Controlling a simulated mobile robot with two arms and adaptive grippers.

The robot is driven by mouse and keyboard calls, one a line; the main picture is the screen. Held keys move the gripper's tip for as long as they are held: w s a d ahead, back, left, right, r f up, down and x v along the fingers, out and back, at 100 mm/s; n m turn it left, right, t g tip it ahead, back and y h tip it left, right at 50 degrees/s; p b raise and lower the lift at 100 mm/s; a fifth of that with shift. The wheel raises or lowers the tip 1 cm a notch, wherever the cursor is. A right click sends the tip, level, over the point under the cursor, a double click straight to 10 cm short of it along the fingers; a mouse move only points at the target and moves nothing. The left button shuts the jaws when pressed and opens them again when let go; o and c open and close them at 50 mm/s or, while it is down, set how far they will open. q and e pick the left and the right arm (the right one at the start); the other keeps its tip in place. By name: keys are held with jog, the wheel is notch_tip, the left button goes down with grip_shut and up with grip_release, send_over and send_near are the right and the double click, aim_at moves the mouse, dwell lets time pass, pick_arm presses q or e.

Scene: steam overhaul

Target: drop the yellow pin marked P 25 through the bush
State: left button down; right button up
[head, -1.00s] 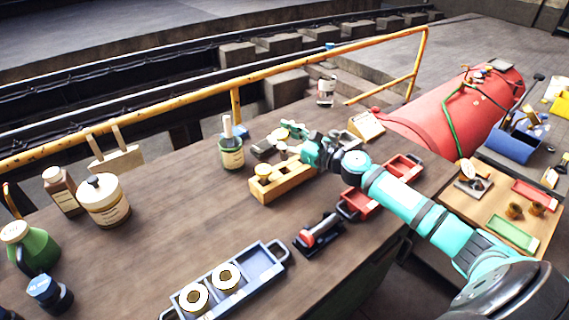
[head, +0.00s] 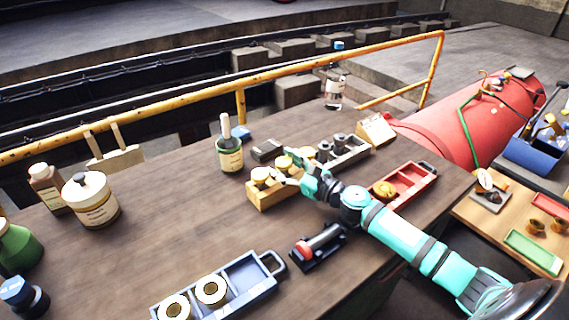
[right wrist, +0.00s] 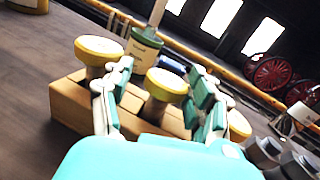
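Several yellow-topped pins stand in a wooden block (head: 266,198); I cannot read their markings, so I cannot tell which is P 25. My right gripper (head: 288,174) is at the block. In the right wrist view its open fingers (right wrist: 160,95) stand either side of the middle yellow pin (right wrist: 165,86), with gaps showing. Another yellow pin (right wrist: 99,50) is left of the fingers, and one is partly hidden at right. Two round cream pieces with dark centres, perhaps bushes (head: 211,290), sit in a blue tray (head: 247,270). My left gripper is out of view.
A dark fixture with a red-ended cylinder (head: 318,244) lies in front of the block. A red tray (head: 412,180) holding a yellow piece is to the right. A green tin (head: 230,157) with a brush stands behind. The bench's left middle is clear.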

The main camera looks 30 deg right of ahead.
jog(key=shift+o, duration=0.2)
jog(key=shift+f, duration=0.25)
jog(key=shift+s+d+f+b, duration=0.1)
jog(key=shift+s+b, duration=0.15)
jog(key=shift+b, duration=0.05)
jog(key=b+v, duration=0.4)
jog(key=v, duration=1.1)
jog(key=shift+s+b, duration=0.3)
jog(key=shift+b, duration=0.1)
jog(key=shift+s+d+r, duration=0.3)
jog(key=shift+s, duration=0.3)
